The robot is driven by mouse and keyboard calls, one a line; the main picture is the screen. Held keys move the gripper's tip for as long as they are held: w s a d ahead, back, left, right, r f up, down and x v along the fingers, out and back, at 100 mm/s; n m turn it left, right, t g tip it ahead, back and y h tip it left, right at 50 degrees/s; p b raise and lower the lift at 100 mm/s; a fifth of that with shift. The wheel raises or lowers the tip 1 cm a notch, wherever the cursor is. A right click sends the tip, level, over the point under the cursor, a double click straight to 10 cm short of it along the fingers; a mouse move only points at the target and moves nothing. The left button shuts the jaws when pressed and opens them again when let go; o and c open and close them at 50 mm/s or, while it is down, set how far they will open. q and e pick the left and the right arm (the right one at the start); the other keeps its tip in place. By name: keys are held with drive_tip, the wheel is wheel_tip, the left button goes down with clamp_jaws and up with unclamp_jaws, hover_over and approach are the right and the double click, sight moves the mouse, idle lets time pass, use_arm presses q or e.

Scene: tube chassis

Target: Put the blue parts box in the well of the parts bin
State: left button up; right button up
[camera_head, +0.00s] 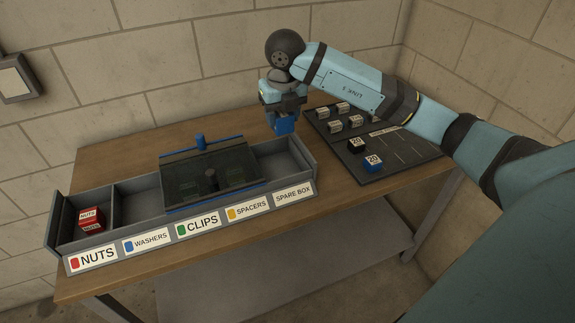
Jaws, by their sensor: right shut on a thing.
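My right gripper (284,105) is shut on a blue parts box (285,127), with its jaws pointing down. The box shows just below the jaws, beyond the back right of the grey parts bin (183,252). I cannot tell its exact height. The bin has wells labelled NUTS, WASHERS, CLIPS, SPACERS and SPARE BOX. A red box (91,219) sits in the NUTS well. The WASHERS well (137,202) looks empty. My left gripper is not in view.
A dark see-through cover (210,175) with blue edges and a blue knob lies over the bin's middle wells. A dark mat (405,152) at right holds several small boxes, including a black one (356,147) and another blue one (373,163). The wooden table (130,150) behind the bin is clear.

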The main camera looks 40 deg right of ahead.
wheel_tip(320, 180, down, 13)
drive_tip(key=shift+f+p, duration=0.15)
drive_tip(key=shift+p, duration=0.25)
drive_tip(key=shift+f, duration=1.95)
drive_tip(key=shift+f, duration=0.2)
drive_tip(key=o, duration=1)
drive_tip(key=shift+c, duration=0.2)
